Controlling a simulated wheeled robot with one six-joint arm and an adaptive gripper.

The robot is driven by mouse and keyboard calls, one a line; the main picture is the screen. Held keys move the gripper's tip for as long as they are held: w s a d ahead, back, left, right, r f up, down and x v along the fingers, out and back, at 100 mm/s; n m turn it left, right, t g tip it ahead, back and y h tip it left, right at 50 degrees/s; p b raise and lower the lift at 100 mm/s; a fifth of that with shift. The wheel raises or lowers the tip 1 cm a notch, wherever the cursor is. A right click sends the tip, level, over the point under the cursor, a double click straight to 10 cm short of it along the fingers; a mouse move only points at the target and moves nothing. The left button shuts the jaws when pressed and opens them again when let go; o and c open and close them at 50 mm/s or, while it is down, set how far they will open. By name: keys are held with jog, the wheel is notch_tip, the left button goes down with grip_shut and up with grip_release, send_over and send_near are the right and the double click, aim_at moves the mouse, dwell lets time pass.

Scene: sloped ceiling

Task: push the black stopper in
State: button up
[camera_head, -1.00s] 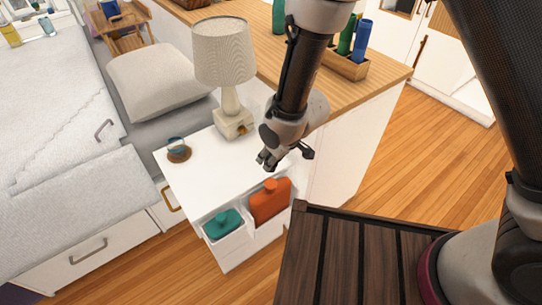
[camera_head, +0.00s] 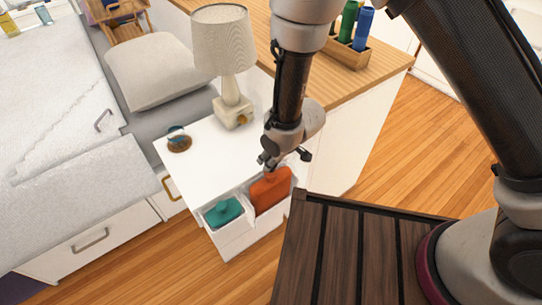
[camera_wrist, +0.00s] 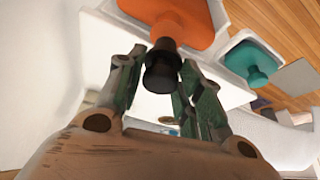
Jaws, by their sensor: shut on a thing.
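An orange hot-water bottle (camera_head: 272,192) stands in the open white drawer. It also shows at the top of the wrist view (camera_wrist: 182,18). The black stopper (camera_wrist: 162,68) sits at the mouth of its orange neck, with its black body standing out from the neck. How deep it goes cannot be told. My gripper (camera_head: 267,163) is at the bottle's neck and hides the stopper in the head view. In the wrist view its two fingers (camera_wrist: 160,78) are on either side of the stopper, shut on it.
A teal bottle (camera_head: 223,211) lies in the drawer's left compartment. On the white nightstand (camera_head: 222,153) stand a lamp (camera_head: 232,110) and a small round object (camera_head: 178,140). A wooden-topped cabinet (camera_head: 365,90) is at the right, the bed (camera_head: 60,150) at the left.

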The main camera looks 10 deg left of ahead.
jog(key=shift+f, duration=2.1)
dwell(3.2)
jog(key=o, duration=1.3)
jog(key=shift+r, duration=3)
